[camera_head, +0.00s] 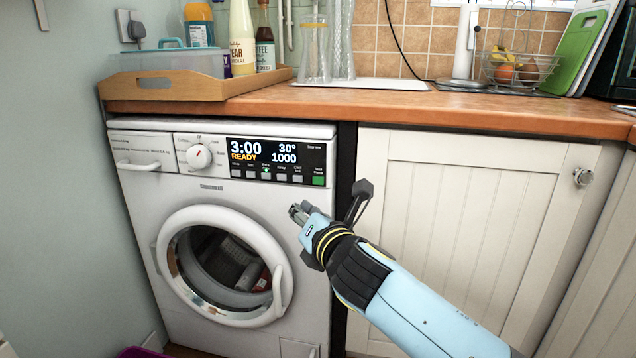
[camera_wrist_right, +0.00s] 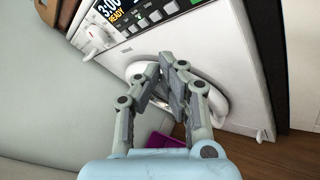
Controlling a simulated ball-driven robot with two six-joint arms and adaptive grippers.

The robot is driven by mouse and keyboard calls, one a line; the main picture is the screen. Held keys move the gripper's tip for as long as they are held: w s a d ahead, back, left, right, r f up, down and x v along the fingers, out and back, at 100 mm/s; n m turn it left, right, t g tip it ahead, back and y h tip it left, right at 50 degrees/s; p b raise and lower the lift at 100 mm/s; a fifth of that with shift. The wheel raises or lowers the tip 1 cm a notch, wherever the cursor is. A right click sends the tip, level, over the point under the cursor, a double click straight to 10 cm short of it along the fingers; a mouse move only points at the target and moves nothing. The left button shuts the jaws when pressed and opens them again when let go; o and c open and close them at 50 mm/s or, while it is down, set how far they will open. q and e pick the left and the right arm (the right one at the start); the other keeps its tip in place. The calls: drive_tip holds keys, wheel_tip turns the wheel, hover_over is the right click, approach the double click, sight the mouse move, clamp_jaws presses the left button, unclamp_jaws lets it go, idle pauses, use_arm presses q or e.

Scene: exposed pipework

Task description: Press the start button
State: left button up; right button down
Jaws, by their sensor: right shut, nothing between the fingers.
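The white washing machine (camera_head: 222,197) stands under the counter, its round door (camera_head: 225,265) closed with laundry visible behind the glass. Its display (camera_head: 268,152) reads 3:00, READY, 30° and 1000. The green start button (camera_head: 318,181) is at the right end of the button row. My right gripper (camera_head: 297,213) is in front of the machine, below and a little left of the start button, and apart from it. In the right wrist view its fingers (camera_wrist_right: 174,84) are together and empty. A green button (camera_wrist_right: 196,2) shows at that view's top edge. My left gripper is not in view.
The wooden counter (camera_head: 480,113) overhangs the machine. A wooden tray (camera_head: 190,88) with bottles, glasses (camera_head: 315,50) and a fruit basket (camera_head: 518,70) stand on it. A white cupboard door (camera_head: 470,220) is to the right. A purple object (camera_wrist_right: 165,140) lies on the floor.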

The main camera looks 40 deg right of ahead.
sight(318, 181)
drive_tip(key=w+d, duration=0.2)
drive_tip(key=d, duration=0.1)
drive_tip(key=w+d, duration=0.3)
drive_tip(key=shift+w+d+b, duration=0.1)
drive_tip(key=shift+b, duration=0.25)
idle(1.2)
drive_tip(key=shift+w+d+r, duration=0.1)
drive_tip(key=shift+w+d, duration=0.2)
